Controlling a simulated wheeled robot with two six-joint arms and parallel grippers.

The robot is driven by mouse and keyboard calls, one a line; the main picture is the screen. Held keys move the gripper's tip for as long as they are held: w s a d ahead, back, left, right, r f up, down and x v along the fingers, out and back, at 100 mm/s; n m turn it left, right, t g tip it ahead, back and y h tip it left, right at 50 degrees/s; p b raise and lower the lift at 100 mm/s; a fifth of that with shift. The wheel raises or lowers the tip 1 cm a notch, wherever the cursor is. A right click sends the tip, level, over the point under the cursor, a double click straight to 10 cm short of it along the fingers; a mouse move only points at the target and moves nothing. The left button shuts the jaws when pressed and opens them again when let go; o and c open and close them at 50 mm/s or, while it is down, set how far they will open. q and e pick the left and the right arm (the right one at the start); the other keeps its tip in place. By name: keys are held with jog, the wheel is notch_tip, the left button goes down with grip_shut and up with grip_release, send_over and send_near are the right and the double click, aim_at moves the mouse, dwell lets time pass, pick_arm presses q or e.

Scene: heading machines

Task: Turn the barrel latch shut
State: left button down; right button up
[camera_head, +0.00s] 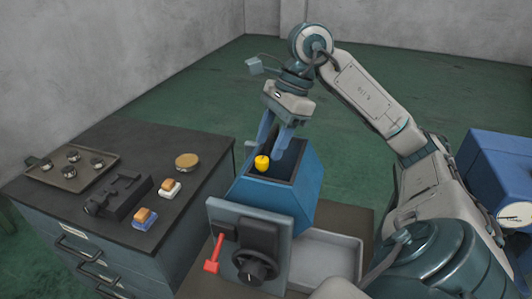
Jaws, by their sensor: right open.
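A blue machine (277,190) with a sloped, open-topped hopper stands in the middle. Its light grey front plate (222,211) carries a black round knob (253,267) on a dark block and a red lever (213,258) that hangs slanting down to the left. I cannot tell for sure which of these is the barrel latch. My right gripper (271,148) points down over the hopper mouth, open, its fingers well above and behind the front plate. A small yellow rounded thing (262,163) shows at the hopper mouth, close below the fingers. My left gripper is out of view.
A dark-topped cabinet (130,150) at the left bears a tray with round pieces (71,170), a black fixture (118,196), a brass disc (187,160) and two small orange-topped blocks (145,217). A grey tray (327,257) lies right of the machine. A blue unit with a dial (500,170) stands far right.

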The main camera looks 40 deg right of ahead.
aim_at(264, 159)
jog(key=shift+x, duration=1.15)
jog(key=shift+a+f, duration=0.15)
jog(key=shift+f, duration=0.4)
jog(key=c, duration=1)
